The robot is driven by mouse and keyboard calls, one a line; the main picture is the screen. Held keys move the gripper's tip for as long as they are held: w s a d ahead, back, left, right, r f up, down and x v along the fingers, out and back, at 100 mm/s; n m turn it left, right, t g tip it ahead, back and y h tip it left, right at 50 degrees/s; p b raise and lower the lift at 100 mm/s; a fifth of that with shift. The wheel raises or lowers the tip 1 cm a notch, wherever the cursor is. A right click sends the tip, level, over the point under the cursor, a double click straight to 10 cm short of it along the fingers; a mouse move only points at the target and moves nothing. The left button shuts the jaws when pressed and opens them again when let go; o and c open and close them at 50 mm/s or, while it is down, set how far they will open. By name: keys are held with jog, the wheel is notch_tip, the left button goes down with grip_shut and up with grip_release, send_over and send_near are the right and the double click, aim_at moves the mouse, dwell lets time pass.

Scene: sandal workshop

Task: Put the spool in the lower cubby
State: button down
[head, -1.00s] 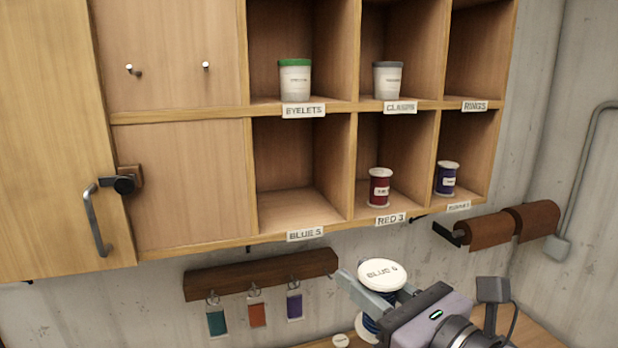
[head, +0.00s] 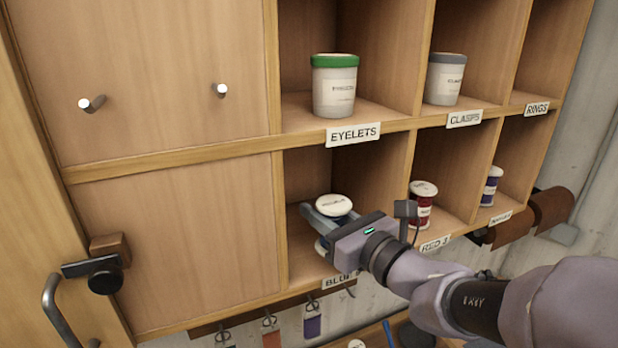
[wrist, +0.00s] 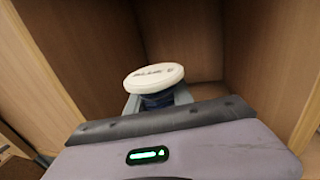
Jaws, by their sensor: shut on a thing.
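The spool (head: 334,205) has a white top with lettering and dark blue thread below it. In the wrist view the spool (wrist: 155,76) stands roughly upright between the finger ends, with cubby walls around it. My gripper (head: 328,222) is shut on the spool at the opening of the lower left cubby (head: 306,178), the one with the "BLUE" label (head: 340,281), partly covered by my gripper. The spool appears inside the cubby's mouth.
A red spool (head: 422,200) and a purple spool (head: 491,186) stand in the lower cubbies to the right. A green-lidded jar (head: 334,88) and a grey-lidded jar (head: 444,80) stand above. A divider (head: 393,180) is close on the right. Colour tags (head: 312,322) hang below.

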jog(key=w, duration=0.3)
jog(key=shift+w+a, duration=0.25)
jog(key=shift+a, duration=0.05)
jog(key=f, duration=0.3)
jog(key=shift+w+d+f+p, duration=0.1)
jog(key=shift+w+f+p, duration=0.15)
jog(key=shift+p, duration=0.15)
jog(key=shift+w+f, duration=0.1)
jog(key=shift+f, duration=0.2)
jog(key=c, duration=1.5)
grip_release()
jog(key=shift+b, duration=0.3)
jog(key=shift+c, duration=0.2)
jog(key=o, duration=0.4)
